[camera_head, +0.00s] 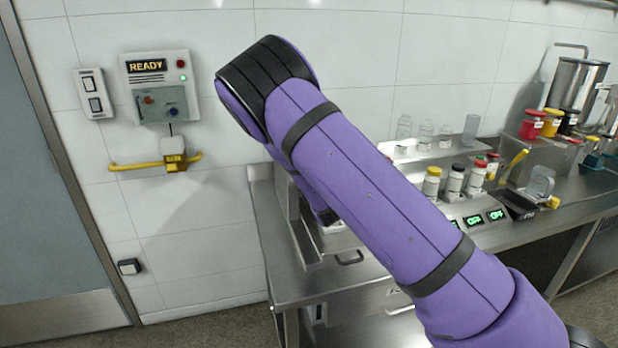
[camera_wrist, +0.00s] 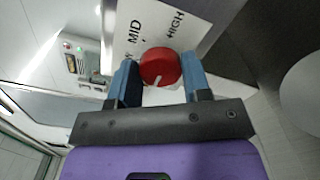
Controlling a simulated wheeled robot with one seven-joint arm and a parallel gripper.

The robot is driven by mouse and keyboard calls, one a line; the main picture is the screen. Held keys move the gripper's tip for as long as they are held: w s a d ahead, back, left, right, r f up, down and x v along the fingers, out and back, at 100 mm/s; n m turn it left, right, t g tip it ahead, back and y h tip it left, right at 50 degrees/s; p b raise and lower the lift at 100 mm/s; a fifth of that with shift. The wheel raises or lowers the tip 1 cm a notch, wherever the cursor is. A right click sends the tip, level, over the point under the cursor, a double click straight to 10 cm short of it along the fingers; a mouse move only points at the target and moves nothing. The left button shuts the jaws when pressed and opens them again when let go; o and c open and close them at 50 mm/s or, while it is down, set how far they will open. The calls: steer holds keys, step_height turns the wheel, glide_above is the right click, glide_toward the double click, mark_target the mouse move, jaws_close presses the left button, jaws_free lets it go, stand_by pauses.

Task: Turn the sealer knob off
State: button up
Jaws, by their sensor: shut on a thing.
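In the wrist view, a round red knob (camera_wrist: 157,68) sits at the edge of a white label plate (camera_wrist: 153,20) reading MID and HIGH, with another label mostly hidden beside the knob. A short white mark shows on the knob's lower side. My gripper (camera_wrist: 160,62) has its two blue fingers on either side of the knob and is shut on it. In the head view, my purple arm reaches over the steel counter and hides the knob and most of the sealer. My gripper cannot be made out clearly there.
The steel counter (camera_head: 290,279) holds several capped bottles (camera_head: 454,182), clear glassware (camera_head: 425,135) and green displays (camera_head: 484,219) right of my arm. A control box (camera_head: 160,85) reading READY and a yellow handle (camera_head: 130,166) are on the left wall. Floor left of the counter is clear.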

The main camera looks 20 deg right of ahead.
steer(key=o, duration=0.9)
steer(key=shift+o, duration=0.2)
steer(key=s, duration=1.1)
steer(key=shift+w, duration=0.1)
